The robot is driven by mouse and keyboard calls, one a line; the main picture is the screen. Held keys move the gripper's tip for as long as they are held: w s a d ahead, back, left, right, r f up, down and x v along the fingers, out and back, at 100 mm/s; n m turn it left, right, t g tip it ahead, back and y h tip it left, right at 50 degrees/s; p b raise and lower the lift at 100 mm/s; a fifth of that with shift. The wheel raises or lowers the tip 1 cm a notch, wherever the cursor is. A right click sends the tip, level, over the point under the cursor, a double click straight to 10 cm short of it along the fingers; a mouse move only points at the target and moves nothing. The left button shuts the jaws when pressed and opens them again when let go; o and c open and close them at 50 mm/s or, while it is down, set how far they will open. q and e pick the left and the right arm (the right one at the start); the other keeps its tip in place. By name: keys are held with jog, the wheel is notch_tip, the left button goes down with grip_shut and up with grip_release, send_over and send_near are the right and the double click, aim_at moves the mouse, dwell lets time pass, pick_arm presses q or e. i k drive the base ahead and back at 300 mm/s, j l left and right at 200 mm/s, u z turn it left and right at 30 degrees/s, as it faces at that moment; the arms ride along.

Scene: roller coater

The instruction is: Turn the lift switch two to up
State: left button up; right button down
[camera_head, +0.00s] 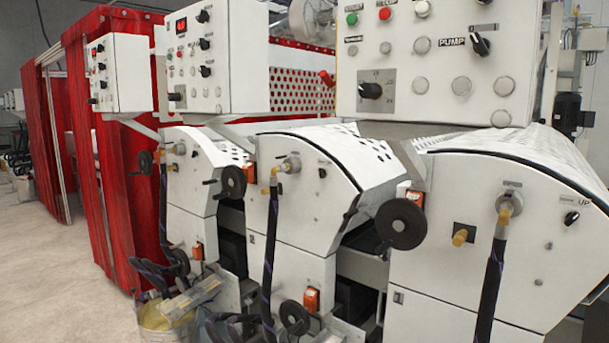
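Three white roller coater units stand in a row. On the right unit (450,262), a small black switch (571,218) sits on the side panel beside a label reading UP. On the middle unit (300,205), a similar small black switch (322,173) sits high on the side panel; its label is too small to read. The left unit (190,205) has a small dark switch near its top, hard to make out. I cannot tell which switch is lift switch two from any number. Neither of my grippers shows in the view.
White control boxes with knobs and buttons stand above the units, the nearest (435,60) at top right. Black handwheels (402,224) and dark hoses (270,250) stick out in front. A bucket (165,325) stands lower left. Red curtains (110,190) hang behind. Floor at left is clear.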

aim_at(322, 173)
jog(key=i+j+z, duration=0.1)
jog(key=i+j, duration=0.25)
jog(key=j, duration=0.15)
jog(key=i+j, duration=0.35)
jog(key=j, duration=0.15)
jog(key=i+j+z, duration=0.2)
jog(key=i, duration=0.8)
jog(key=l, duration=0.1)
